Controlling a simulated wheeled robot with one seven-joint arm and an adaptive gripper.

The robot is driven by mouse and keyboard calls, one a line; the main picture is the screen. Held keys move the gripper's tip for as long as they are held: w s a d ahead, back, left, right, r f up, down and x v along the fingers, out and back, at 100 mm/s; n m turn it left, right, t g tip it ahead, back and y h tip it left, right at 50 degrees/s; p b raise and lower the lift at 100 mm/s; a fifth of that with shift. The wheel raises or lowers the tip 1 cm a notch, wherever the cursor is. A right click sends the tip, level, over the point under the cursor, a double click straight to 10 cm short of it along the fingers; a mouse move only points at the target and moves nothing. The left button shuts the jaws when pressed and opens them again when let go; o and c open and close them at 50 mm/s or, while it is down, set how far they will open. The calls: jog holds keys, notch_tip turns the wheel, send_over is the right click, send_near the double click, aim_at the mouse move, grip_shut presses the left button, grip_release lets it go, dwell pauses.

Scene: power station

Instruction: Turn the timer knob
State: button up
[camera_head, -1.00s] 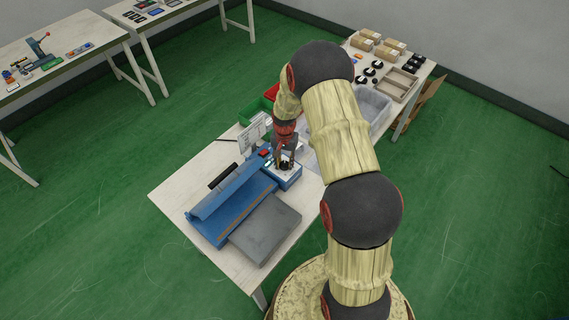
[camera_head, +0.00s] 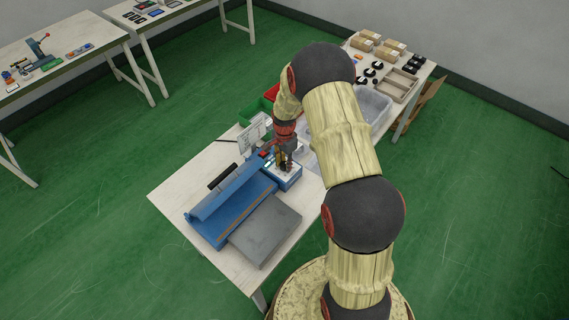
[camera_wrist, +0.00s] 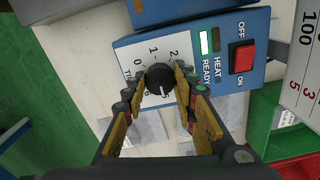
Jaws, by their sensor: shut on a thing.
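The timer knob (camera_wrist: 160,79) is a round black dial on the white face of the blue machine (camera_wrist: 130,52). A pale mark shows on its lower edge in the wrist view, and the printed figures 0, 1 and 2 show above it. My gripper (camera_wrist: 159,84) has one finger on each side of the knob and is shut on it. In the head view my gripper (camera_head: 284,160) is at the control box end of the machine (camera_head: 232,203), and its fingers hide the knob there.
A red ON/OFF switch (camera_wrist: 243,57) and a lit green READY light (camera_wrist: 206,42) sit beside the dial. A printed card (camera_head: 252,136) stands behind the machine. Green and red bins (camera_head: 255,107) and a clear bin (camera_head: 372,106) stand beyond my gripper.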

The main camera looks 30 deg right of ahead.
aim_at(284, 164)
dwell(0.3)
jog(key=o, duration=1.1)
jog(key=shift+o, duration=0.3)
notch_tip(284, 164, up, 12)
